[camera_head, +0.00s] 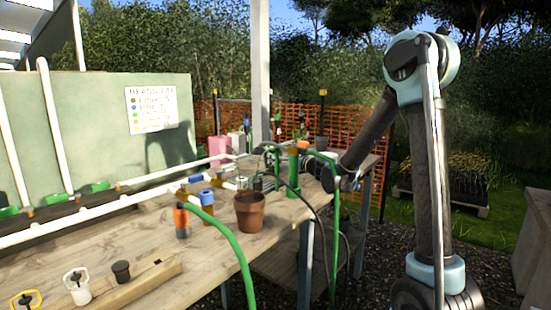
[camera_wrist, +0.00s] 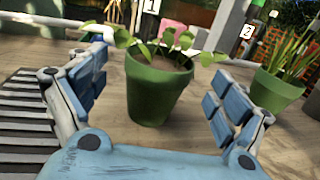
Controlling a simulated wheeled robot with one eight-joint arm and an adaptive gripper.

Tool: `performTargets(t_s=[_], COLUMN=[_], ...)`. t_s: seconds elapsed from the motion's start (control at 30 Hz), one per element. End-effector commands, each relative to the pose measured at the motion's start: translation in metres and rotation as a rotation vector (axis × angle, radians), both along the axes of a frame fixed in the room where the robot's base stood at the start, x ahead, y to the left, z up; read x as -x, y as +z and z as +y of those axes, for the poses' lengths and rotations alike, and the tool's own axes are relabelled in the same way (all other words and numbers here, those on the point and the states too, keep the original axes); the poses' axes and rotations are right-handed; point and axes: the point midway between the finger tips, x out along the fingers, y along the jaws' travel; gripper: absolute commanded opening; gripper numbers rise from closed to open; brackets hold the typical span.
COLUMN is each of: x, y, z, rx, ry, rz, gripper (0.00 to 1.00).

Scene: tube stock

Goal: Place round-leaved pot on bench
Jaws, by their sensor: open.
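The round-leaved pot (camera_wrist: 157,92) is a green pot with dark soil and small rounded leaves, upright on the wooden bench (camera_wrist: 200,148) in the wrist view. My gripper (camera_wrist: 155,85) is open, with one blue-padded finger on each side of the pot. Gaps show between the fingers and the pot, so it is not gripped. In the head view, my arm reaches over the far part of the bench (camera_head: 215,255). There, hoses and upright pieces partly hide my gripper, and I cannot make out the round-leaved pot clearly.
A second green pot (camera_wrist: 272,92) with long narrow leaves stands close to the right finger. A striped slatted tray (camera_wrist: 25,120) lies at left. In the head view, a terracotta pot (camera_head: 250,212), green hose (camera_head: 235,250) and white pipes (camera_head: 100,213) occupy the bench.

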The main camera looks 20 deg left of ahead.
Motion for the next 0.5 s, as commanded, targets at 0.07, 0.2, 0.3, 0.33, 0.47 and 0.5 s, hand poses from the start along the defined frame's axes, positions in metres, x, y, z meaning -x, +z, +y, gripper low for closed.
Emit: performTargets(t_s=[0.07,0.2,0.3,0.33,0.47,0.5], x=[0.009,0.022,0.030,0.032,0.037,0.038], y=[0.000,0.000,0.000,0.000,0.000,0.000], z=[-0.015,-0.035,-0.046,-0.049,-0.056,-0.057], rx=[0.000,0.000,0.000,0.000,0.000,0.000], ry=[-0.003,-0.002,-0.002,-0.002,0.000,0.000], rz=[0.000,0.000,0.000,0.000,0.000,0.000], gripper=[0.91,0.91,0.91,0.91,0.91,0.91])
